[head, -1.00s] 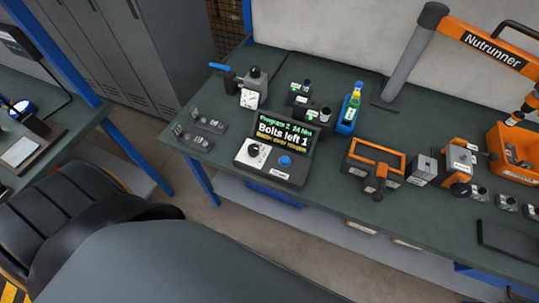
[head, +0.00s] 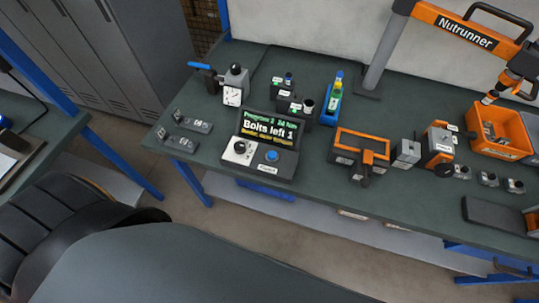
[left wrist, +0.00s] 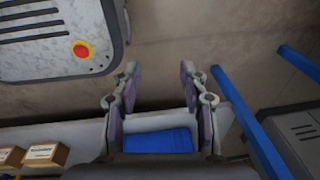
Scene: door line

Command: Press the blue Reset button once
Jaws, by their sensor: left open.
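The blue Reset button (head: 272,156) sits on the sloped front of a dark control box (head: 262,172) on the workbench, to the right of a white-plated black knob (head: 239,148). The box's screen (head: 270,127) reads "Bolts left 1", with a smaller line above and a yellow line below. My left gripper (left wrist: 156,80) shows only in the left wrist view. It is open and empty, with the floor and a blue bin beyond its fingers, away from the button. My right gripper is not in view.
The green workbench (head: 220,160) also holds an orange fixture (head: 362,147), a bottle in a blue holder (head: 335,100), a gauge unit (head: 233,88) and small metal clips (head: 192,122). An orange parts bin (head: 498,132) and the nutrunner (head: 465,35) are at the right. Grey lockers stand at the left.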

